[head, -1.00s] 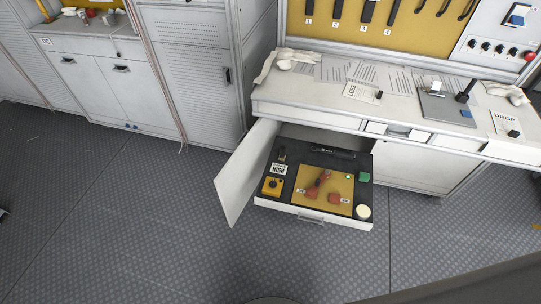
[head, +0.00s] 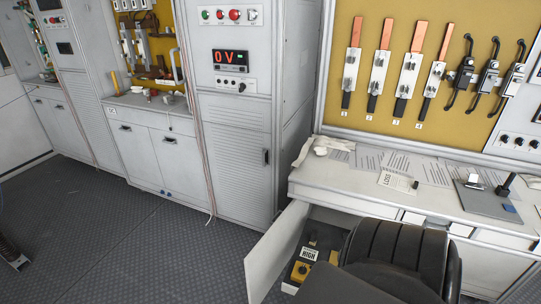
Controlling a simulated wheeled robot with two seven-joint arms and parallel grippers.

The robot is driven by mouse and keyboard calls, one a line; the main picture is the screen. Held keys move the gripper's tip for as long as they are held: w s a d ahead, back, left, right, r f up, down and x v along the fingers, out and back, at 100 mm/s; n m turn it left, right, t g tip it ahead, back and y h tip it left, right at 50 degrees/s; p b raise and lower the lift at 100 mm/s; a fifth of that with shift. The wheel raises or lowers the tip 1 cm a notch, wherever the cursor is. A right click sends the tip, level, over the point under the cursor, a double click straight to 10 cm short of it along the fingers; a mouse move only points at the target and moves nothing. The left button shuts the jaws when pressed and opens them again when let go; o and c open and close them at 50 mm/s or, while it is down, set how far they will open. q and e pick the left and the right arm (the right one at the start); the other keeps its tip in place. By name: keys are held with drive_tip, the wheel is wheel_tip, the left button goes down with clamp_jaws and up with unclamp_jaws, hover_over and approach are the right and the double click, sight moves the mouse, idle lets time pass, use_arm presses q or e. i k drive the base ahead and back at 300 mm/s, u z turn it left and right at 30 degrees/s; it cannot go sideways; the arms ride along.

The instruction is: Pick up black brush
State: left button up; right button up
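I cannot make out a black brush for certain in the head view. A small dark upright object (head: 507,187) stands by the grey plate (head: 487,203) on the workbench, but I cannot tell what it is. Neither gripper shows in this view.
The drawer's white cabinet door (head: 277,252) stands open. Papers and a white cloth (head: 303,150) lie on the workbench (head: 335,178). Numbered fuses hang on the yellow board (head: 345,30). A second counter (head: 150,103) is further left.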

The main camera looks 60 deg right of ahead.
sight(313, 234)
drive_tip(key=u, duration=0.1)
drive_tip(key=i, duration=1.4)
drive_tip(key=z, duration=2.2)
